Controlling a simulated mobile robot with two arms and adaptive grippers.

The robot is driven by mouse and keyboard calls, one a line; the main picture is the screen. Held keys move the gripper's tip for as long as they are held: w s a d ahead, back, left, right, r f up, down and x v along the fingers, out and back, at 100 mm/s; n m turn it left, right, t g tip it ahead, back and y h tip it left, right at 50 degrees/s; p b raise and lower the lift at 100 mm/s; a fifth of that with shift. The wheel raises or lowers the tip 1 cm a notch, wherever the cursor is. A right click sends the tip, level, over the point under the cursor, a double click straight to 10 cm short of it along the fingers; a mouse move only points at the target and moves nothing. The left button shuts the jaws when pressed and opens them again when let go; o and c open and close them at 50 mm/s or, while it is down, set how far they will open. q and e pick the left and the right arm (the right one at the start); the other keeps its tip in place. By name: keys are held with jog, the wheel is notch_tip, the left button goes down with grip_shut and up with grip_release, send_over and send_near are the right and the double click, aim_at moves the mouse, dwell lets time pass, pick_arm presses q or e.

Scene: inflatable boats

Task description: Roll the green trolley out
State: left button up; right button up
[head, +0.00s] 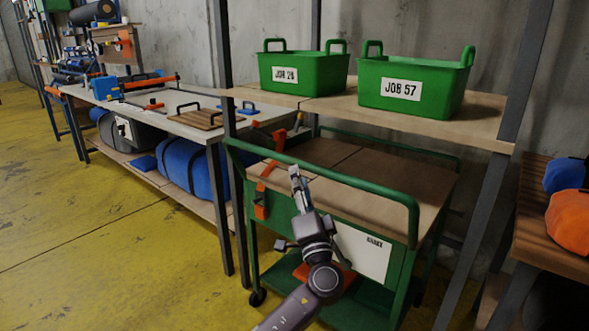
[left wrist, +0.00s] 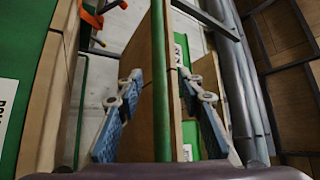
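The green trolley (head: 404,274) stands under the shelf rack. It has a wooden top (head: 375,185), a green tube handle (head: 352,183) along its near side, a white label panel and a lower tray. My left gripper (head: 297,176) is at the handle, left of its middle. In the left wrist view the green handle (left wrist: 161,85) runs between the two blue-padded fingers (left wrist: 160,118). The fingers are spread, with a visible gap on each side of the handle. My left arm hides part of the trolley's front. My right gripper is not in view.
Two green bins, JOB 57 (head: 414,86) and another (head: 303,72), sit on the rack shelf (head: 350,107) above the trolley. Dark rack posts (head: 227,100) flank it. A workbench (head: 178,122) stands left, an orange bundle (head: 568,222) right. The yellow floor (head: 110,245) is clear at left.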

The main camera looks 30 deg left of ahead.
aim_at(294, 162)
pick_arm(q)
jog(key=x, duration=0.7)
jog(key=shift+a, duration=0.1)
jog(key=shift+c, duration=0.3)
grip_shut()
